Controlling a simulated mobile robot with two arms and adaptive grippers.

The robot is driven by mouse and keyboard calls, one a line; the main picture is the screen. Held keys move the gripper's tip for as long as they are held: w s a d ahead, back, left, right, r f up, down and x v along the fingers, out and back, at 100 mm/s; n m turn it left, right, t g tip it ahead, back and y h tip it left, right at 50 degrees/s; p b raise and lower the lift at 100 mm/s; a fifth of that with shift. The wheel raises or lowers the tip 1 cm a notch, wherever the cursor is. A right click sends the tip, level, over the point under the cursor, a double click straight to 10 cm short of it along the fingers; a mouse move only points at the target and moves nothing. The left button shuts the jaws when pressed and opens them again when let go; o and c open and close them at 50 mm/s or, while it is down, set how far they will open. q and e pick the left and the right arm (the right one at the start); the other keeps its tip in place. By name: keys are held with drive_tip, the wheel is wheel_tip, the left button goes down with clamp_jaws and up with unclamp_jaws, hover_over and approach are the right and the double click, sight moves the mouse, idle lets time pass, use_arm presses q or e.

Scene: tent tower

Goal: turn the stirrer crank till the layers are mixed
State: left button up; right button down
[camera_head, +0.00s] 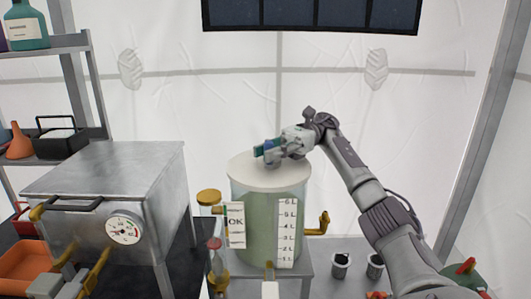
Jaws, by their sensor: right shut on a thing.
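The mixing tank (262,220) is a clear cylinder of pale green liquid under a round cream lid (245,172). I see no sharp line between layers in the liquid. A white scale (286,232) and an OK tag (236,225) are on its front. My right gripper (268,153) is just above the lid, reaching in from the right. It is shut on the stirrer crank, which is mostly hidden by the fingers; a small blue-green part shows at the fingertips.
A metal chamber (105,190) with a dial gauge (124,227) stands left of the tank. A yellow bent fitting (319,225) sticks out right of the tank. Small metal cups (341,264) stand at the lower right. A shelf (45,48) is at the far left.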

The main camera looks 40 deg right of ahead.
drive_tip(key=shift+d+r, duration=0.1)
drive_tip(key=shift+r, duration=0.05)
idle(0.3)
drive_tip(key=c, duration=1)
unclamp_jaws()
wheel_tip(320, 180, up, 10)
drive_tip(key=shift+f, duration=0.1)
